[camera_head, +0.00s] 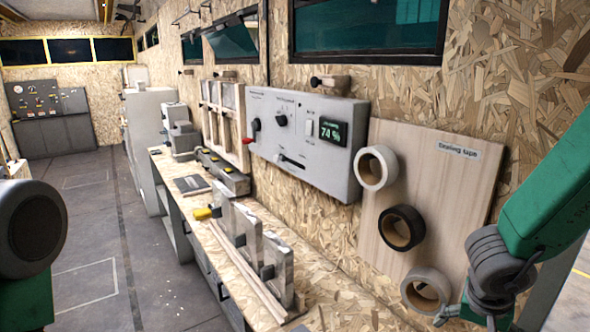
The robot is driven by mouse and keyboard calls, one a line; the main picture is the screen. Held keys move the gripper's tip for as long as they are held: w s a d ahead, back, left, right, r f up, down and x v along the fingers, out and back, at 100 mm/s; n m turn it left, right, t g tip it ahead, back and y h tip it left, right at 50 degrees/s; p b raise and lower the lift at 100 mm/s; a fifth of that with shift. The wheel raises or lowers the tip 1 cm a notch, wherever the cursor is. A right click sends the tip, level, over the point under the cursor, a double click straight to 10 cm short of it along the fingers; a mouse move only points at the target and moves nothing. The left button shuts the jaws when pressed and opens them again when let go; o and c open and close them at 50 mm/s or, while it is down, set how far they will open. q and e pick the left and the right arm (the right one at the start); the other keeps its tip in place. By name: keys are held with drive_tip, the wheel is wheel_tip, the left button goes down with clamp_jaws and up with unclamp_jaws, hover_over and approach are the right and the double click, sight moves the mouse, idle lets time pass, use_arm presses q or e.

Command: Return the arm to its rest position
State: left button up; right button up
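My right arm comes in from the right edge, with a green link and a grey ringed wrist. Its gripper (472,318) hangs at the bottom edge and is partly cut off, so its opening cannot be made out. It appears close to the lowest grey tape roll (412,288) on the wooden board; whether they touch is unclear. Of my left arm only a dark grey round joint and a green part show at the left edge. The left gripper is out of view.
The board (440,190) also carries a white roll (362,166) and a black roll (389,226). A grey control panel (345,165) reading 74 % hangs beside it. The workbench (205,235) holds upright blocks (248,232) and a yellow-handled tool (203,213). Floor (105,215) at left is clear.

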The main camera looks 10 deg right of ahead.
drive_tip(key=s+a+f+n+b, duration=0.1)
drive_tip(key=s+f+n+b, duration=0.3)
drive_tip(key=f, duration=0.8)
drive_tip(key=s+f+n+b, duration=0.2)
drive_tip(key=s+f+b, duration=0.4)
drive_tip(key=f, duration=0.6)
drive_tip(key=s+a+f+n+y+b, duration=0.1)
drive_tip(key=s+a+f+b, duration=0.2)
drive_tip(key=s+a+f, duration=0.1)
drive_tip(key=s+a+f+n+g+y+b, duration=0.1)
drive_tip(key=s+a+f+n+y+b, duration=0.1)
drive_tip(key=s+f, duration=0.4)
wheel_tip(320, 180, down, 3)
drive_tip(key=shift+s+a+r+b, duration=0.1)
drive_tip(key=shift+s+a+b, duration=0.2)
drive_tip(key=shift+a+b, duration=0.65)
drive_tip(key=shift+a, duration=0.1)
drive_tip(key=shift+w, duration=0.15)
